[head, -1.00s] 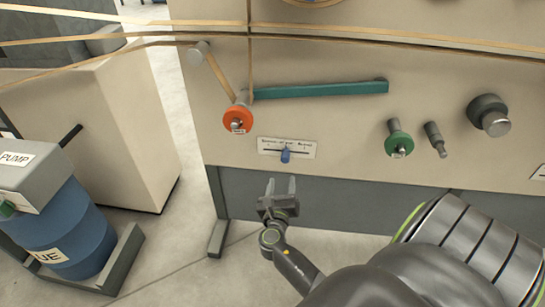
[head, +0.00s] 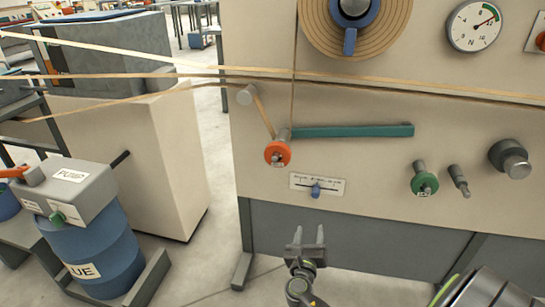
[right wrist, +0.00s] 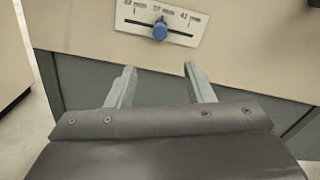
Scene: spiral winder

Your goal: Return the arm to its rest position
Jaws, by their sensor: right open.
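My right gripper (head: 306,238) is open and empty, in front of the grey lower part of the machine, below the slider plate. In the right wrist view its two fingers (right wrist: 160,75) stand apart with nothing between them. The slider plate (head: 330,188) has a blue knob (head: 316,190), which stands apart from the fingers. In the right wrist view the blue knob (right wrist: 160,30) sits near the 37 mm mark. My left gripper is not in view.
The machine's beige panel (head: 370,160) carries an orange roller (head: 278,153), a teal bar (head: 350,131), a green roller (head: 424,184) and a gauge (head: 474,25). Tan strips cross in front. A blue drum (head: 95,250) with a pump (head: 72,190) stands at left. Floor shows between them.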

